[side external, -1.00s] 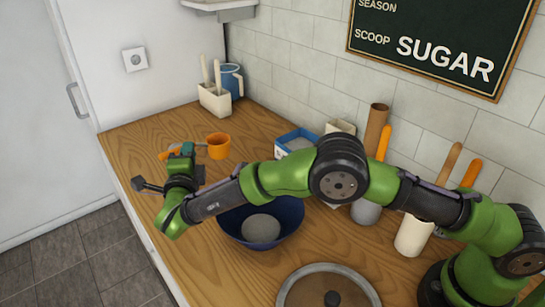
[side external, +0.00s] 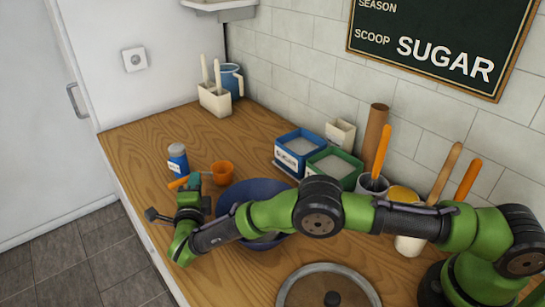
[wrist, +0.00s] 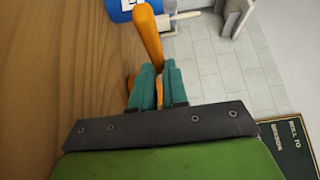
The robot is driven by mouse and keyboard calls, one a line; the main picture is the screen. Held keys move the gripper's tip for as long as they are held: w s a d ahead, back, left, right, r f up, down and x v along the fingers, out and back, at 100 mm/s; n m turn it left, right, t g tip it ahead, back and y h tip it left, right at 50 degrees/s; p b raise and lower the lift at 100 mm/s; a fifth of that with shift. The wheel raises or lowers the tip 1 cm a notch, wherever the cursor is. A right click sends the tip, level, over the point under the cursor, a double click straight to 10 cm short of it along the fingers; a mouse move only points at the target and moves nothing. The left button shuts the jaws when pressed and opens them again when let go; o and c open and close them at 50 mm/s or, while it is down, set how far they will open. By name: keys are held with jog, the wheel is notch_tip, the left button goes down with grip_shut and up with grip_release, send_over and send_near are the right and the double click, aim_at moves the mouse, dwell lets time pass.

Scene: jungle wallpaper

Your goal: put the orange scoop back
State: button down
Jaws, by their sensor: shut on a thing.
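The orange scoop (side external: 223,173) is held by its handle in my gripper (side external: 193,181). Its cup shows to the right of the fingers, by the far left rim of the dark blue bowl (side external: 228,195). My arm hides much of the bowl and its contents. In the wrist view, the teal fingers of my gripper (wrist: 155,85) are shut on the orange scoop's handle (wrist: 148,35); the cup is mostly hidden there. A blue box labelled sugar (side external: 299,151) and a green box (side external: 334,162), both with pale contents, stand near the wall.
A blue shaker (side external: 178,160) stands behind my gripper. A grey container with an orange-handled tool (side external: 381,150), a holder with utensils (side external: 215,98) and a blue jug (side external: 232,80) stand along the back. A round lid (side external: 328,285) lies in front. The left counter is clear.

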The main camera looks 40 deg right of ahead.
jog(key=shift+f, duration=0.2)
jog(key=c, duration=1.1)
grip_release()
jog(key=shift+c, duration=0.2)
